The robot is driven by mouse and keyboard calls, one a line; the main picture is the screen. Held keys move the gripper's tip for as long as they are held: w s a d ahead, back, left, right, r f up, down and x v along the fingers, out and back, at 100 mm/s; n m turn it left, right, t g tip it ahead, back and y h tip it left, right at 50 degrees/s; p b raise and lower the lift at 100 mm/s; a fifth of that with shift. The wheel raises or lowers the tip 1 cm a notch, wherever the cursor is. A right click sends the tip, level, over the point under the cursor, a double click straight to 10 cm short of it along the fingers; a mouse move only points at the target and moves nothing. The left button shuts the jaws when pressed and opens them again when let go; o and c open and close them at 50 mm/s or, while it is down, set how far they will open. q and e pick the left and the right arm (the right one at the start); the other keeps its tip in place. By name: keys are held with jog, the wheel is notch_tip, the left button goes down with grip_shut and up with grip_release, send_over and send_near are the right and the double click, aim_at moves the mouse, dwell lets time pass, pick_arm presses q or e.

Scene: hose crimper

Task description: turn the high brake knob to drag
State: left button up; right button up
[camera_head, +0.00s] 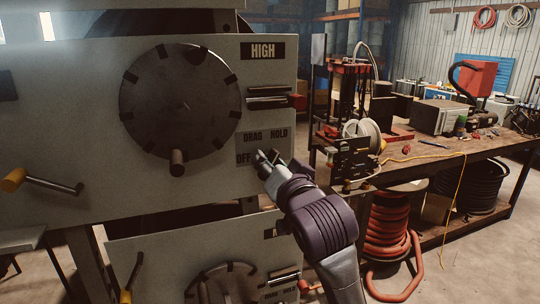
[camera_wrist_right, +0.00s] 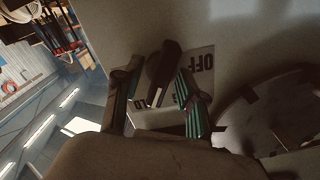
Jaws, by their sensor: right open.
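The grey panel (camera_head: 70,90) carries the HIGH sign (camera_head: 263,51) and, lower, a label plate (camera_head: 262,137) reading OFF, DRAG and HOLD. My right gripper (camera_head: 268,160) is at the lower edge of this plate and covers part of it. In the head view I cannot pick out the knob behind the gripper. In the right wrist view, a dark elongated knob (camera_wrist_right: 163,64) stands in front of the label, between the two green-padded fingers of my right gripper (camera_wrist_right: 157,92). The fingers are apart; I cannot tell whether either touches the knob. My left gripper is not in view.
A large notched disc (camera_head: 180,95) with a peg handle (camera_head: 178,162) is left of the label. A yellow-handled lever (camera_head: 15,180) sticks out at far left. A second panel (camera_head: 150,250) stands below. A cluttered workbench (camera_head: 455,160) is at the right.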

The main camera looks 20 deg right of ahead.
jog(key=shift+w, duration=0.15)
grip_shut()
dwell(0.4)
jog(key=n, duration=0.5)
jog(key=shift+a+n, duration=0.1)
jog(key=shift+n, duration=0.3)
jog(key=n, duration=0.5)
jog(key=shift+a+n, duration=0.15)
jog(key=shift+n, duration=0.25)
